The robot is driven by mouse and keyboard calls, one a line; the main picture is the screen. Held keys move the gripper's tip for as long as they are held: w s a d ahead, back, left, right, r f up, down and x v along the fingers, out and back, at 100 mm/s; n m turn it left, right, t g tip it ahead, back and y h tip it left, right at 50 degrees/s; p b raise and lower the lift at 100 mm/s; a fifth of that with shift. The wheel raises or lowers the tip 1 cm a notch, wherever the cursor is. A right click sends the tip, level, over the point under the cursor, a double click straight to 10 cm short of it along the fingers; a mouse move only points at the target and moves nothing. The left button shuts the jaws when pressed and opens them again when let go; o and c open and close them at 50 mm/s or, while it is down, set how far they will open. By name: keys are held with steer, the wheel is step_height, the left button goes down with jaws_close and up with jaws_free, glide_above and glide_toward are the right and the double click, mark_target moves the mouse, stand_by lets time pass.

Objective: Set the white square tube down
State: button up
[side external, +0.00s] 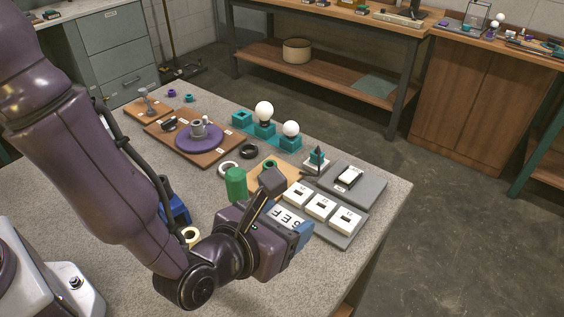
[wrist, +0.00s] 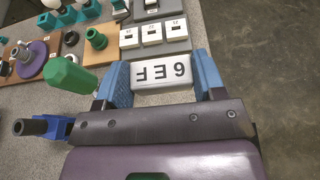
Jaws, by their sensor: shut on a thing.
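The white square tube (wrist: 162,74) is a white block-like piece with large black characters on its upper face. It sits between the two blue fingers of my gripper (wrist: 162,86), which press on its two ends. In the side external view the tube (side external: 287,217) is partly covered by my gripper (side external: 290,224). It lies level, beside the near edge of a grey tray that bears white pieces. I cannot tell whether its underside touches the table.
The grey tray (side external: 334,236) holds several white square pieces with dark centres. A green cylinder (side external: 236,184) stands close to the gripper's left finger, with a blue part (wrist: 55,127) nearby. The table's right edge is close; bare tabletop (side external: 110,210) lies at left.

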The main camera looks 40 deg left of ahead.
mark_target(282, 283)
step_height(282, 283, down, 14)
steer(key=shift+r, duration=0.2)
stand_by(0.5)
steer(key=shift+f, duration=0.55)
stand_by(0.4)
steer(key=o, duration=1)
